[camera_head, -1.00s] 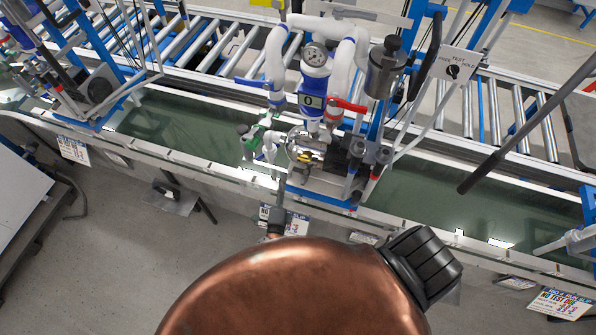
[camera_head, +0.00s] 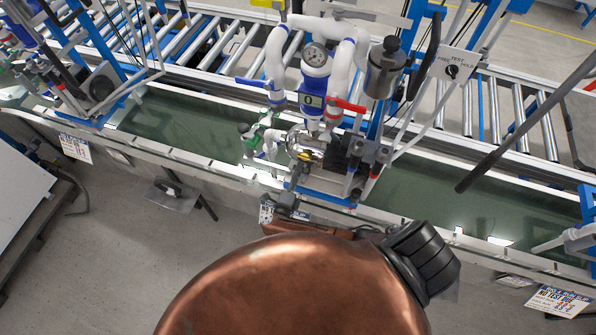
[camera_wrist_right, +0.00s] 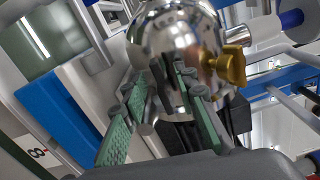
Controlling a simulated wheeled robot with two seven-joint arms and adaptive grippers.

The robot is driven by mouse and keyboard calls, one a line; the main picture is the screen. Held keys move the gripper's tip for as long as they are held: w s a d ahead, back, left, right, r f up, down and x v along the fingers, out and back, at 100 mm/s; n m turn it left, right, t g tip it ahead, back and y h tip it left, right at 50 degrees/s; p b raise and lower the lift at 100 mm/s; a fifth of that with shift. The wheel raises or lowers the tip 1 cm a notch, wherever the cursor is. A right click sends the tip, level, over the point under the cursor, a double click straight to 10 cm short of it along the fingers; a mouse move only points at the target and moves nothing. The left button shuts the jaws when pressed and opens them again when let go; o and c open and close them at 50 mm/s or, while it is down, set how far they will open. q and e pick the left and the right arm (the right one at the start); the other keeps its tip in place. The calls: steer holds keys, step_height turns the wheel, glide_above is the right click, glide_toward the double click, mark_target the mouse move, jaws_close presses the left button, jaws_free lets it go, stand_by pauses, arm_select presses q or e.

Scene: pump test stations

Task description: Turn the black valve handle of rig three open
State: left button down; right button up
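The rig (camera_head: 313,100) in the middle carries white pipes, a round gauge and a blue body; I cannot read a rig number. My right gripper (camera_head: 290,196) is at its lower front edge, below the shiny metal pump housing (camera_head: 306,146). In the right wrist view, my right gripper (camera_wrist_right: 161,92) has its green-padded fingers apart, in front of the same housing (camera_wrist_right: 172,35). A dark narrow shape shows between the fingertips; I cannot tell whether it is the black valve handle or a reflection. No grip shows. My left gripper is not in view.
A red lever (camera_head: 348,105) and a blue lever (camera_head: 252,82) sit on the pipes. A brass wing knob (camera_wrist_right: 231,66) is right of the fingers. A selector panel (camera_head: 455,65) stands right. Another rig (camera_head: 95,85) stands left. A grey bar (camera_head: 520,130) crosses at right.

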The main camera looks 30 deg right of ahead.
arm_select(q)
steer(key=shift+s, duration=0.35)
arm_select(e)
jaws_close()
